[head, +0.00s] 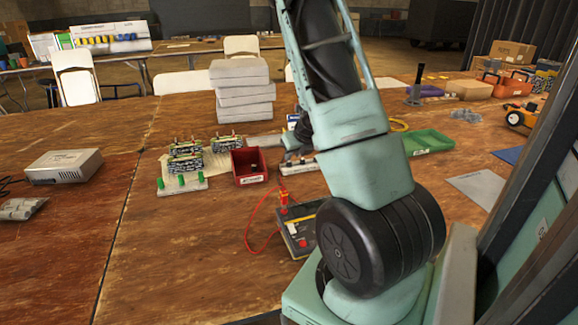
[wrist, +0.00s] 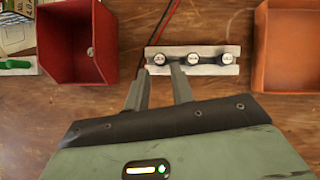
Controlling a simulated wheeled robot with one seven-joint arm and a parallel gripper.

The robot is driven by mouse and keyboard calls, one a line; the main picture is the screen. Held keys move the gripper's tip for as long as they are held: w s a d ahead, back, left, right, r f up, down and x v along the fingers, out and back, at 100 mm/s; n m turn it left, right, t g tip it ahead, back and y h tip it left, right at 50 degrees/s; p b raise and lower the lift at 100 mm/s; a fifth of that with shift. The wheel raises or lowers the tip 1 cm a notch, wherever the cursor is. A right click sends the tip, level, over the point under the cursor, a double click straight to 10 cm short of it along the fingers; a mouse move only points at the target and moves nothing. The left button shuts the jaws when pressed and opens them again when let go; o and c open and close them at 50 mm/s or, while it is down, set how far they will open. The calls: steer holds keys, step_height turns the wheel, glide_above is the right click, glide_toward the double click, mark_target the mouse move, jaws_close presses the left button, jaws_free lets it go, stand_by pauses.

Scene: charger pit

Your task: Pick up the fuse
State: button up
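The block also shows in the head view (head: 300,168), partly behind my arm. A small light piece (wrist: 90,52) lies in the red bin (wrist: 62,72); I cannot tell what it is. My gripper (wrist: 162,67) is open, with its fingertips over the left part of the block and a gap between them. Nothing shows held.
The red bin stands left of the block, an orange bin (wrist: 290,88) right of it. A black tester box (head: 297,232) with red leads lies in front.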

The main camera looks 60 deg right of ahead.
mark_target(290, 162)
steer(key=x, duration=0.4)
steer(key=shift+w+d+f, duration=0.1)
steer(key=shift+w+f, duration=0.1)
steer(key=c, duration=0.4)
steer(key=shift+r, duration=0.1)
step_height(290, 162, up, 10)
steer(key=p, duration=0.3)
